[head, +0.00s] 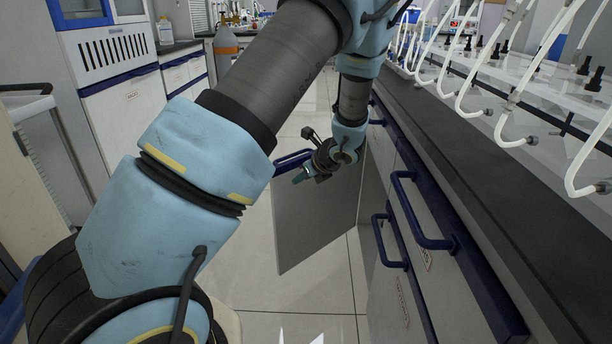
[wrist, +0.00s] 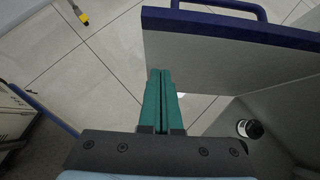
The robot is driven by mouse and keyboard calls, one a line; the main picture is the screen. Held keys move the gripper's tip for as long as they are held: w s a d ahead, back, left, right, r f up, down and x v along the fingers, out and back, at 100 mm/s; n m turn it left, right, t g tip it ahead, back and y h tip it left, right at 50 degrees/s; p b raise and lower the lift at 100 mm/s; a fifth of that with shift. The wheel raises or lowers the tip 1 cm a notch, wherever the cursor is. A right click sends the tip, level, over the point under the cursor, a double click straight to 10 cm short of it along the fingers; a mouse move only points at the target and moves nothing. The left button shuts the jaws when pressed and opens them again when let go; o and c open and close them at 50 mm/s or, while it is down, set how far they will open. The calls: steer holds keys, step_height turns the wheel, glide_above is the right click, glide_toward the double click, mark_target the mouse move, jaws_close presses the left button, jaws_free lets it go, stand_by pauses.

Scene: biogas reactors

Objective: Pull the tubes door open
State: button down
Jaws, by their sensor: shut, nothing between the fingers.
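A grey cabinet door (head: 312,225) stands swung well out from the bench on the right, over the aisle floor. Its blue handle (head: 292,160) is on its outer face; no label on it can be read. In the wrist view the door (wrist: 225,60) has a blue top edge, with the handle (wrist: 262,10) beyond it. My gripper (head: 300,178) is at the door's inner side near the top edge. Its green fingers (wrist: 160,73) are together and empty, close to the door's left end in the wrist view; contact cannot be told.
The open cabinet (wrist: 285,125) holds a dark round object (wrist: 250,129). Other blue handles (head: 420,215) stick out from the bench front nearer to me. The bench top (head: 480,170) carries white tubing (head: 510,105). White cabinets (head: 120,110) stand on the left. The tiled floor (head: 260,300) is clear.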

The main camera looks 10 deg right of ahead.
mark_target(281, 181)
steer(key=w, duration=0.1)
steer(key=w+a+f, duration=0.1)
steer(key=w, duration=0.1)
steer(key=w+a+f, duration=0.1)
steer(key=shift+w+a+f, duration=0.15)
steer(key=shift+w+a, duration=0.4)
steer(key=shift+w, duration=0.25)
